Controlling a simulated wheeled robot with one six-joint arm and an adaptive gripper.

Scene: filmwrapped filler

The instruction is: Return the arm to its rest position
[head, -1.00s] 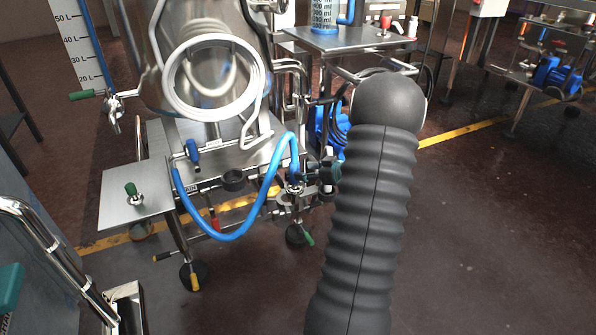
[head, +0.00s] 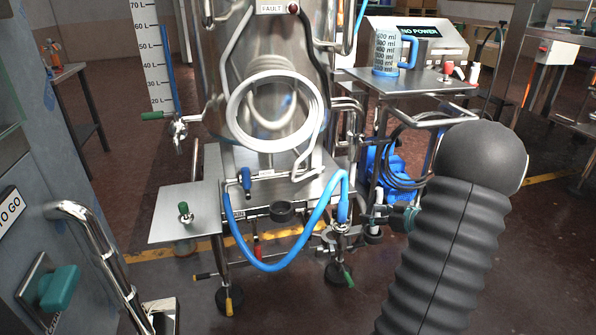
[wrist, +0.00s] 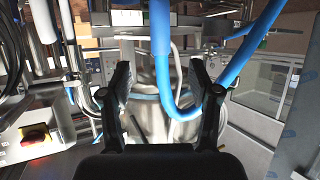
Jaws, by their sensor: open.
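My arm, a dark grey ribbed sleeve with a round joint, rises at the right of the head view. My gripper is outside the head view. In the wrist view my gripper (wrist: 158,85) is open, with its two black fingers apart. I see nothing held between them. A blue hose (wrist: 162,55) hangs in a loop across the wrist view, passing through the area between the fingers in the picture. I cannot tell how far it is from them.
A steel tank (head: 265,60) with a coiled white hose (head: 240,110) stands ahead. A blue hose (head: 265,265) loops below it. A side table (head: 365,82) holds a measuring jug (head: 385,55). A panel with a teal knob (head: 58,287) is at left. Floor is clear at lower right.

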